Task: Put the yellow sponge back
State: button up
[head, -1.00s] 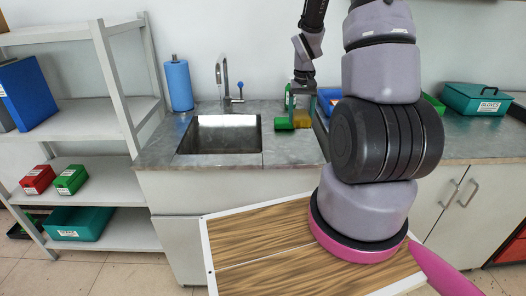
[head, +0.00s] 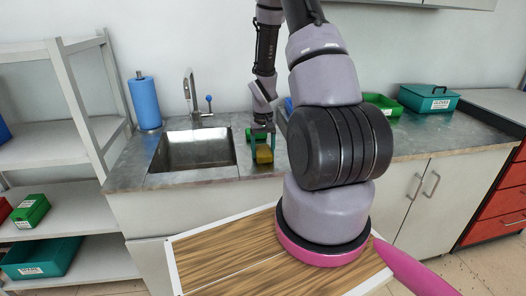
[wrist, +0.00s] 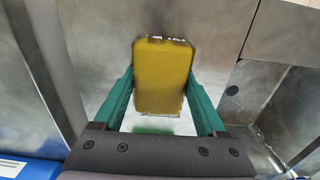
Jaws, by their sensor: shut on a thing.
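The yellow sponge (head: 264,154) is in my gripper (head: 264,153), beside the right edge of the sink in the head view. In the wrist view the yellow sponge (wrist: 163,78) stands between the two green fingers of my gripper (wrist: 162,92), which are shut on its sides. The sponge's far end reaches past the fingertips. A grey metal surface lies beyond it. I cannot tell how high the sponge is above the counter. A small green patch shows below the sponge in the wrist view; I cannot tell what it is.
The sink (head: 192,149) with its tap (head: 190,92) is left of my gripper. A blue paper roll (head: 145,103) stands left of it. A green tray (head: 382,104) and a teal box (head: 428,98) are on the right counter. My arm hides part of the counter.

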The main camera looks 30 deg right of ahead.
jog(key=o, duration=1.2)
jog(key=shift+f, duration=0.1)
jog(key=shift+o, duration=0.2)
notch_tip(320, 180, up, 13)
notch_tip(320, 180, up, 8)
jog(key=t, duration=0.1)
send_over(263, 149)
jog(key=s+a, duration=0.2)
jog(key=a, duration=0.1)
jog(key=s+a+r+t+y, duration=0.1)
jog(key=s+a+r+t, duration=0.2)
jog(key=s+r, duration=0.6)
jog(key=s+a+r+m+t+y, duration=0.1)
jog(key=s+a+r+t, duration=0.2)
jog(key=s+a+r, duration=0.4)
jog(key=shift+s+a+r, duration=0.2)
jog(key=shift+s+r, duration=0.8)
jog(key=shift+r, duration=1.3)
